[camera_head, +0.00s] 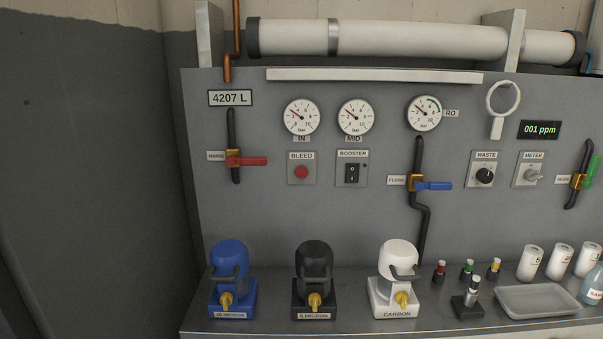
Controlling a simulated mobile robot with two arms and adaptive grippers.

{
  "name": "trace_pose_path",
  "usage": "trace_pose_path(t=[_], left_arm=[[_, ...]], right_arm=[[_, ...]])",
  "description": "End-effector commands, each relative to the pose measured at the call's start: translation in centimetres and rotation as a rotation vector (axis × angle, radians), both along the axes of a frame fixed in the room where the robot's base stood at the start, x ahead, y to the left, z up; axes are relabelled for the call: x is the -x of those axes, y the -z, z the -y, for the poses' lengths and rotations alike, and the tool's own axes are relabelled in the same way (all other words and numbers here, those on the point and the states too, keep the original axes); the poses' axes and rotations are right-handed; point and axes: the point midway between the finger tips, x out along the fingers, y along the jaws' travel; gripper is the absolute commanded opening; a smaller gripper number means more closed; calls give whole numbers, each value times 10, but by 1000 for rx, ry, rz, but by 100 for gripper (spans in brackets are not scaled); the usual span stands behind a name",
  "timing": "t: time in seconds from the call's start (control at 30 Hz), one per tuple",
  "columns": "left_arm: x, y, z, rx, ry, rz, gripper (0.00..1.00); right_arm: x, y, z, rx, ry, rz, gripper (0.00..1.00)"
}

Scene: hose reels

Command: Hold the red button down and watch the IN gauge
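The red button (301,172) sits on a small grey plate labelled BLEED, in the left half of the grey panel. Nothing touches it. The IN gauge (302,117) is a round white dial marked bar, above the button. Its thin needle points to the upper left, toward the low numbers; the exact reading is too small to tell. Neither of my grippers shows in the head view.
A red-handled valve (246,161) is left of the button and the BOOSTER switch (352,173) is right of it. Blue (229,277), black (313,277) and white (397,277) filter housings stand on the bench below. The panel front around the button is clear.

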Motion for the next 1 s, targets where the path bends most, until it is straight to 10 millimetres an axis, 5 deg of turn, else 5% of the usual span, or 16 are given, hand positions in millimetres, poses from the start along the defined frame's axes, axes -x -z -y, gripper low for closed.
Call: trace_pose_path(t=[0.23, 0.83, 1.0], left_arm=[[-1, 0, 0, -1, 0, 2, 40], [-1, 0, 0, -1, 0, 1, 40], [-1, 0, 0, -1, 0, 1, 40]], right_arm=[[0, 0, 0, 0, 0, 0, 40], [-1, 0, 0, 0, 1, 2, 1], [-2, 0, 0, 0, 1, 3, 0]])
